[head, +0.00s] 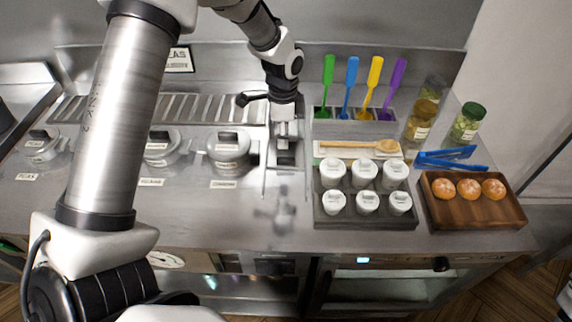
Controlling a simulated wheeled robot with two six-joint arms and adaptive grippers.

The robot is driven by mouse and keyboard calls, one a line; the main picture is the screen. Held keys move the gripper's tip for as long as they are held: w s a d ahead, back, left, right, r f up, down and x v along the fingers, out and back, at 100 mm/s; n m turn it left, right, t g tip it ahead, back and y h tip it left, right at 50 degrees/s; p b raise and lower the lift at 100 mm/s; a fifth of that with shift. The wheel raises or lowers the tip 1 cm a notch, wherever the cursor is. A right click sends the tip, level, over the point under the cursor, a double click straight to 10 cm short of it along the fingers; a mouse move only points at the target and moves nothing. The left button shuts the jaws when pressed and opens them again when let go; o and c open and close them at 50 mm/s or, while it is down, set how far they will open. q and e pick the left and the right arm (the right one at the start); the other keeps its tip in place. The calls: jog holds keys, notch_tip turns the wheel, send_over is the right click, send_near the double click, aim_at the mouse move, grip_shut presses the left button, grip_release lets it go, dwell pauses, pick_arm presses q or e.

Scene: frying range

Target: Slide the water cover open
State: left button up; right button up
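My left gripper (287,142) points down over a narrow metal strip with raised side rails (284,184), between the lidded pots and the tray of jars. This railed strip looks like the water cover, but no label on it can be read. The gripper's fingers are small and grey against grey metal, so I cannot tell whether they are open or touching the strip. A blurred reflection of the gripper shows on the steel in front.
Lidded pots (228,150) stand left of the gripper, before a slatted metal panel (190,108). Right are a dark tray of white-lidded jars (320,214), coloured spatulas (351,82), a wooden tray of buns (449,218) and blue tongs (450,158). The front counter is clear.

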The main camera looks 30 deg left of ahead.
aim_at(286, 158)
pick_arm(q)
jog(key=f, duration=0.1)
jog(key=w+f, duration=0.1)
jog(key=f+p, duration=0.1)
jog(key=f, duration=0.1)
jog(key=shift+w, duration=0.25)
jog(key=f, duration=0.2)
jog(key=f+p, duration=0.1)
jog(key=f, duration=0.1)
jog(key=shift+s, duration=0.4)
jog(key=shift+w+f, duration=0.1)
jog(key=shift+f, duration=0.25)
jog(key=shift+w+f, duration=0.2)
jog(key=shift+f, duration=0.05)
jog(key=shift+s+r, duration=0.1)
grip_shut()
pick_arm(e)
jog(key=shift+w+r, duration=0.45)
jog(key=shift+w, duration=0.05)
